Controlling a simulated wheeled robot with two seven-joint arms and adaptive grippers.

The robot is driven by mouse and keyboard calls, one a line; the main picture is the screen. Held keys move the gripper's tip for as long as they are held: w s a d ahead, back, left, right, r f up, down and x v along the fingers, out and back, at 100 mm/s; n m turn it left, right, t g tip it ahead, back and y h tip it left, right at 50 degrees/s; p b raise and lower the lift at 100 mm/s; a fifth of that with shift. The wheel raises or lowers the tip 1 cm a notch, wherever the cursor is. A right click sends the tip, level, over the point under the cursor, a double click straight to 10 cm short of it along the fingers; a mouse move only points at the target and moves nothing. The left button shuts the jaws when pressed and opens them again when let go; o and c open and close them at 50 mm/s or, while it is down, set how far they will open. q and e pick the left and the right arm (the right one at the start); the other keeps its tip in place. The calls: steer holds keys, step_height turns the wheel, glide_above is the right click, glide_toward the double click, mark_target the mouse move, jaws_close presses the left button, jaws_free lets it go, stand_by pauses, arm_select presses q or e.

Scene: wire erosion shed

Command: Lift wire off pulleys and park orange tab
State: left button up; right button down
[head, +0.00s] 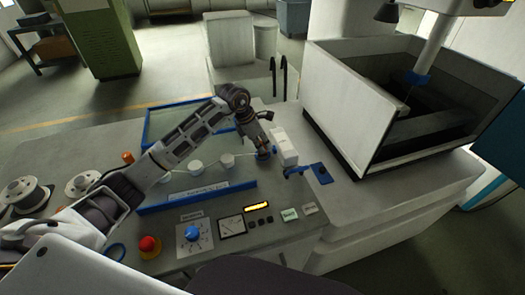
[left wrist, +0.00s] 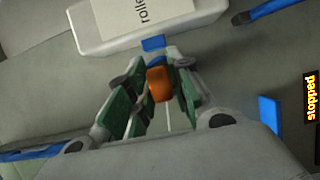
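My left gripper (head: 262,152) reaches from the left over the panel and points down beside a white block (head: 284,147). In the left wrist view the orange tab (left wrist: 159,84) sits between the green-padded fingers of the left gripper (left wrist: 163,72), which are closed in on its sides. A small blue piece (left wrist: 153,43) shows just beyond the fingertips. Pale thin lines run below the tab; I cannot tell whether they are the wire. White pulleys (head: 195,166) and (head: 227,160) stand in the blue-edged area. The tab is hidden in the head view. My right gripper is not in view.
A blue piece (head: 321,173) lies right of the block. In front are a red stop button (head: 149,244), a blue dial (head: 192,233) and a yellow display (head: 256,207), reading "stopped" in the wrist view. A high-walled machine tank (head: 335,92) stands right; spools (head: 28,192) lie left.

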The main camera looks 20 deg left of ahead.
arm_select(q)
jaws_close()
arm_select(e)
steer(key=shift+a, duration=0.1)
